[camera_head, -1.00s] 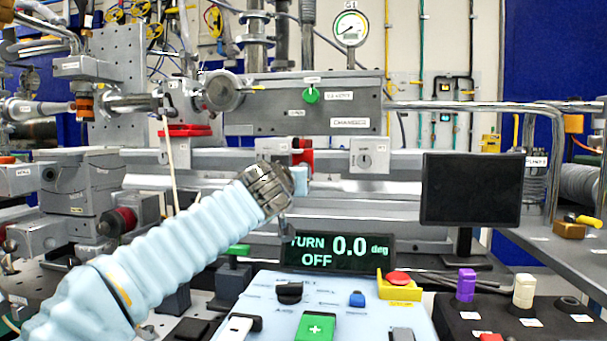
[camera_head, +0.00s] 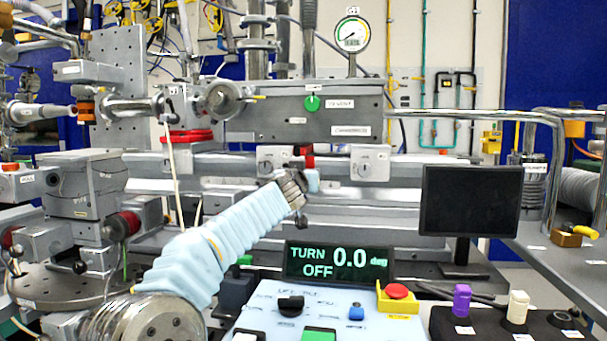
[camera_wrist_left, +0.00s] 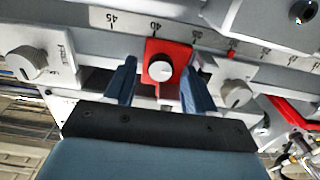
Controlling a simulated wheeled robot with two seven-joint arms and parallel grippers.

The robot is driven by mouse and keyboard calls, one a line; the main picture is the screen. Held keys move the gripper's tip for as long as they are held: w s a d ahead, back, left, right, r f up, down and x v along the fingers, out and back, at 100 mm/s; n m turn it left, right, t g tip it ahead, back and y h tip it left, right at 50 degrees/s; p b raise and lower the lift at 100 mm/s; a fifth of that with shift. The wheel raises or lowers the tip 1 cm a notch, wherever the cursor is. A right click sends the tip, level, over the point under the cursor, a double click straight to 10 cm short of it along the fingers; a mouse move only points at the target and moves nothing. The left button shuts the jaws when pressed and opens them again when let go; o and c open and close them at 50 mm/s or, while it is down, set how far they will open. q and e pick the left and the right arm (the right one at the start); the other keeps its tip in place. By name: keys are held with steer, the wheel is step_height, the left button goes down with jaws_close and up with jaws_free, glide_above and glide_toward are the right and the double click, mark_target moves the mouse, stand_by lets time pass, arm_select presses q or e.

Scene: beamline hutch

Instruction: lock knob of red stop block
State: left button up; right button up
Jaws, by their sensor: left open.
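The red stop block (camera_wrist_left: 168,54) sits on the scaled rail, with its white round lock knob (camera_wrist_left: 161,71) facing my left gripper. In the head view only part of the red block (camera_head: 309,151) shows above my gripper. My left gripper (camera_wrist_left: 160,82) is open and empty. Its two blue fingers stand on either side of the knob in the wrist view. I cannot tell how far their tips are from the block. In the head view my left gripper (camera_head: 312,181) is in front of the rail, below the block. My right gripper is out of view.
White blocks with grey knobs flank the red block, at left (camera_wrist_left: 28,62) and right (camera_wrist_left: 235,94). A display (camera_head: 339,263) reads "TURN 0.0 deg OFF". A control panel (camera_head: 270,315) and dark monitor (camera_head: 471,199) stand in front of the rail.

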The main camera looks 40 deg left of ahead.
arm_select(q)
jaws_close()
steer(key=shift+m, duration=0.4)
steer(key=shift+w+d+f+m+b, duration=0.1)
steer(key=shift+m, duration=2.75)
steer(key=shift+d+f+m+b, duration=0.1)
steer(key=shift+m+b, duration=0.05)
steer(key=shift+m, duration=2.75)
steer(key=shift+w+f+m+b, duration=0.1)
steer(key=shift+m, duration=2.75)
jaws_free()
